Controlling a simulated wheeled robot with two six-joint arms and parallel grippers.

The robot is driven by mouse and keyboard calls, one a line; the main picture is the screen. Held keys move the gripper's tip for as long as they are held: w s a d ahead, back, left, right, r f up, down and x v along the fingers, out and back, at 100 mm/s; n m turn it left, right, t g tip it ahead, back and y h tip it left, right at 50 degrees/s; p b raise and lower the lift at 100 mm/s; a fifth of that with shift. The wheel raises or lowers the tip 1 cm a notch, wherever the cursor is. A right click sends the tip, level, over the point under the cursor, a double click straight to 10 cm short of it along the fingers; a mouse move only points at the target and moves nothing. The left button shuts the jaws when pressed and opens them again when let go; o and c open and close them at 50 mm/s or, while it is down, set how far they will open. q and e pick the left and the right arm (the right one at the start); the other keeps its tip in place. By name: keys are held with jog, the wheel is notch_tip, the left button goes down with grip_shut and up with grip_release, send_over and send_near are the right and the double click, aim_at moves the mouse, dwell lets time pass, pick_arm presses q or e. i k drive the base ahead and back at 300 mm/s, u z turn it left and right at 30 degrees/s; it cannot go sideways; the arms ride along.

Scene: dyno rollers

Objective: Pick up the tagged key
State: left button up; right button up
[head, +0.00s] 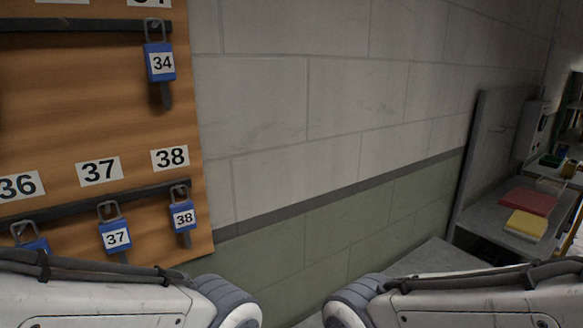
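A wooden key board (60,110) hangs on the wall at the left. Keys with blue tags hang from its dark rails. The key tagged 34 (161,66) hangs from the upper rail. The key tagged 37 (115,235) and the key tagged 38 (183,216) hang from the lower rail, under white labels 37 and 38. Another blue-tagged key (37,245) hangs at the lower left, its number hidden or cut off. My two arms cross the bottom of the view. Neither gripper shows, and no key is seen in a gripper.
A block wall (330,110), pale above and green below, runs to the right of the board. A grey bench (482,225) at the right holds a red item (530,202) and a yellow item (526,225). A grey panel (493,130) stands behind it.

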aim_at(32, 245)
jog(key=k, duration=0.35)
jog(key=u, duration=0.55)
jog(key=i, duration=0.5)
jog(key=u, duration=0.6)
